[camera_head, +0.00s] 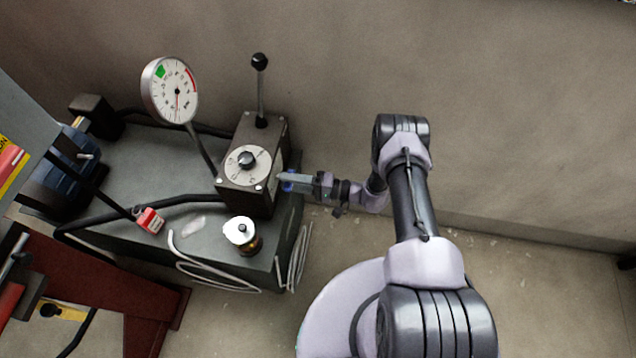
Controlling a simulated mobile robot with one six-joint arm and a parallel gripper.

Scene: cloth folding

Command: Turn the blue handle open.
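The blue handle (287,182) shows as a small blue patch at the right side of the dark control box (235,192), low near the edge of the grey bench. My gripper (284,178) reaches in from the right, and its fingers lie over or right at the blue handle, hiding most of it. I cannot tell whether the fingers touch the handle or whether they are open or shut. The handle's angle is also hidden.
The box carries a round dial (247,165) and an upright black-knobbed lever (260,90). A wall stands behind; floor to the right is clear.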

